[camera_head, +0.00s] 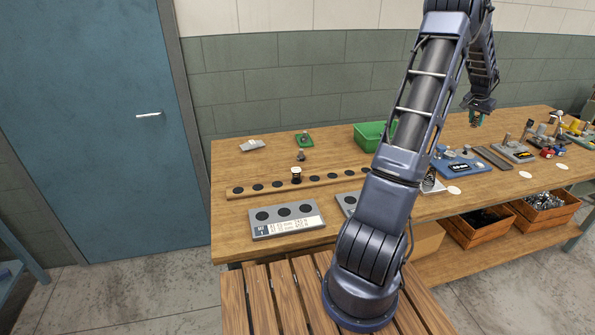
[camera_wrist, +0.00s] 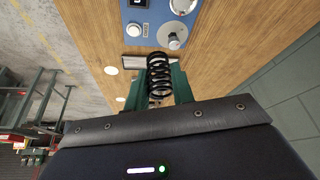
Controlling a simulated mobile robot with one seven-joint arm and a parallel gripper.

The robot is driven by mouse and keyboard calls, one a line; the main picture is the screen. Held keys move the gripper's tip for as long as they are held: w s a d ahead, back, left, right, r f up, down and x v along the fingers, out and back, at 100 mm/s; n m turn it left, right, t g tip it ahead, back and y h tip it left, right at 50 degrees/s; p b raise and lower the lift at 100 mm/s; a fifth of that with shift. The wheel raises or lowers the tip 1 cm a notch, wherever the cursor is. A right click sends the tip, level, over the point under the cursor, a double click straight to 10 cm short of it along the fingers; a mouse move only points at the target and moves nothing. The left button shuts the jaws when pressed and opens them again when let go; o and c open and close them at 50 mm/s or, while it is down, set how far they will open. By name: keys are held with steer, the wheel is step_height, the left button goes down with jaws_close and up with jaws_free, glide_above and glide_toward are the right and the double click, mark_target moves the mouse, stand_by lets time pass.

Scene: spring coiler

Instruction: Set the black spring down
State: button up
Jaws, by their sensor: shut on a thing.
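In the wrist view a black spring (camera_wrist: 159,76) sits between the green fingers of my gripper (camera_wrist: 160,88), which are shut on it. Beyond the spring are the wooden bench top and a blue device. In the head view my gripper (camera_head: 476,119) is small and hangs above the rear right part of the wooden bench (camera_head: 330,160). The spring cannot be made out there. The blue device (camera_head: 458,164) stands on the bench below and left of the gripper; it also shows in the wrist view (camera_wrist: 150,22).
A wooden rail with dark round spots (camera_head: 330,182) lies along the left half of the bench. Grey plates with dark round spots (camera_head: 286,220) lie in front of it. A green bin (camera_head: 371,136) stands behind my arm. Several small items crowd the right end. White discs (camera_head: 453,190) lie near the front edge.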

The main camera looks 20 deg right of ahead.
steer(key=w+a+n+t, duration=0.1)
steer(key=w+a+n, duration=0.1)
steer(key=w+a, duration=0.75)
steer(key=w+a+n+y, duration=0.1)
steer(key=w+a, duration=0.6)
steer(key=a, duration=0.6)
steer(key=w+a+n+t, duration=0.1)
steer(key=w+a+n, duration=0.1)
steer(key=w+a, duration=0.75)
steer(key=w+a+n+y, duration=0.1)
steer(key=w+a+n, duration=0.1)
steer(key=a, duration=1.1)
steer(key=w+a+n, duration=0.1)
steer(key=w+a, duration=0.1)
steer(key=a, duration=1)
steer(key=s+a+n+y, duration=0.1)
steer(key=s+a+n, duration=0.3)
steer(key=a, duration=1.5)
steer(key=s+a+n+y, duration=0.15)
steer(key=s+a, duration=0.45)
steer(key=a, duration=1.3)
steer(key=shift+t, duration=0.5)
step_height(320, 180, down, 20)
steer(key=shift+r, duration=0.1)
steer(key=shift+s, duration=0.1)
